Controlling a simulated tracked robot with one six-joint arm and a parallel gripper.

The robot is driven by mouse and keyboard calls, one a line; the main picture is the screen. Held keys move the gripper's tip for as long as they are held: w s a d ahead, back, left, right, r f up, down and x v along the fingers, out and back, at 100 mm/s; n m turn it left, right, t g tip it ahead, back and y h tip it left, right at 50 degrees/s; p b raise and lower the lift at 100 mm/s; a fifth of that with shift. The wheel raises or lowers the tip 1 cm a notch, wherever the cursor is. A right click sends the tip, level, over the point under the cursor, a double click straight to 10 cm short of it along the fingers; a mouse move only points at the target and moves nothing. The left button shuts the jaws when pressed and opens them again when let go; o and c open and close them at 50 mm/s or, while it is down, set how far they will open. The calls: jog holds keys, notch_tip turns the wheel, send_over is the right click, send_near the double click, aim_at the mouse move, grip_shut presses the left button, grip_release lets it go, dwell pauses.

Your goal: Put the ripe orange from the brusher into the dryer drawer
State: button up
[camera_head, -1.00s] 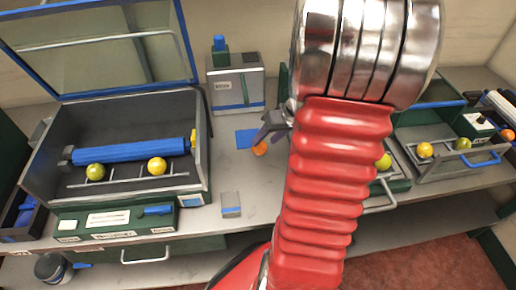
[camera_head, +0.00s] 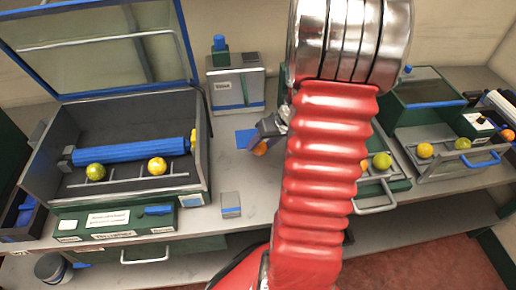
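My gripper (camera_head: 264,136) is in the middle of the view, partly hidden behind my red arm sleeve. It appears shut on an orange (camera_head: 261,149), which shows between the fingertips over the bench. The brusher (camera_head: 199,180) stands open at the left with a blue roller. A greenish-yellow fruit (camera_head: 96,171) and a yellow-orange fruit (camera_head: 157,166) lie on its rails. At the right, a drawer (camera_head: 398,184) with a grey handle holds a yellow-green fruit (camera_head: 382,160) and another orange fruit partly behind my arm. I cannot tell for sure which unit is the dryer.
A second tray (camera_head: 437,173) at the far right holds several fruits and has a blue handle. A grey box (camera_head: 236,85) stands at the back, and a small grey block (camera_head: 231,204) near the front edge. The bench between the brusher and my gripper is mostly clear.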

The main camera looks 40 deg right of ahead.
aim_at(262, 143)
jog(key=c, duration=0.8)
notch_tip(262, 143, up, 18)
dwell(0.4)
jog(key=shift+s, duration=0.1)
dwell(0.8)
